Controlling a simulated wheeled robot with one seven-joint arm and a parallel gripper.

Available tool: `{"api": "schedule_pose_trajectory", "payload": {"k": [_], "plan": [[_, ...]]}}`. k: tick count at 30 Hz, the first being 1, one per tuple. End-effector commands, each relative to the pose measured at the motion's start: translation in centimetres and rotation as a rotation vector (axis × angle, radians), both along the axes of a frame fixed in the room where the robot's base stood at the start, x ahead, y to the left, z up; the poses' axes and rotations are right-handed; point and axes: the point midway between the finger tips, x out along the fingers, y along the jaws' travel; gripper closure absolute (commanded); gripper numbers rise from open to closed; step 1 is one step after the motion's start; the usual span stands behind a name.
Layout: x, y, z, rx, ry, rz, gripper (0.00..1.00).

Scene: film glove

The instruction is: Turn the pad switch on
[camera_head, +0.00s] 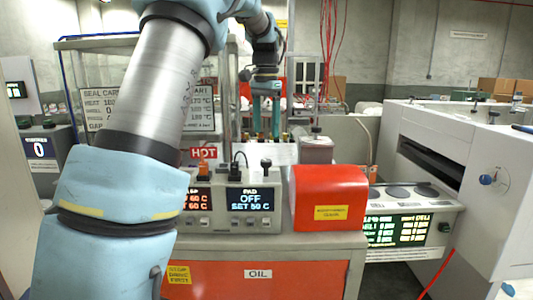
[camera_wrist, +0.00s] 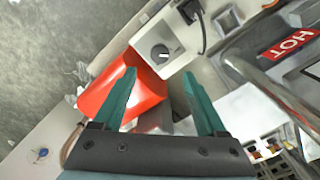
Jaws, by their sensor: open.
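The pad control box (camera_head: 250,198) stands on the bench in the head view, its display reading PAD, OFF, SET 50 C. A dark knob (camera_head: 266,163) rises from its top, beside a black plug and cable (camera_head: 237,163). In the wrist view a round knob (camera_wrist: 160,54) sits on a pale panel, between and beyond my fingertips. My gripper (camera_head: 266,118) is above and behind the box in the head view. In the wrist view my gripper (camera_wrist: 158,74) has its two green fingers wide apart with nothing held. No contact with the knob shows.
A red box (camera_head: 329,198) stands right of the pad box and shows below the knob in the wrist view (camera_wrist: 137,101). A HOT sign (camera_head: 203,153) and a second display (camera_head: 199,200) are at left. Red cables (camera_head: 328,40) hang behind. A white machine (camera_head: 450,150) fills the right.

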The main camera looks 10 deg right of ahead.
Motion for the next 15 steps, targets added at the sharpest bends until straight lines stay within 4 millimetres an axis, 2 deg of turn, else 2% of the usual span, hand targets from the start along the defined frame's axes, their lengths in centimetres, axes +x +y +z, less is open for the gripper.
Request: {"api": "schedule_pose_trajectory", "payload": {"k": [9, 15], "plan": [[-0.1, 0.0, -5.8, 0.001, 0.003, 0.001, 0.26], [-0.1, 0.0, -8.3, 0.001, 0.003, 0.001, 0.26]]}}
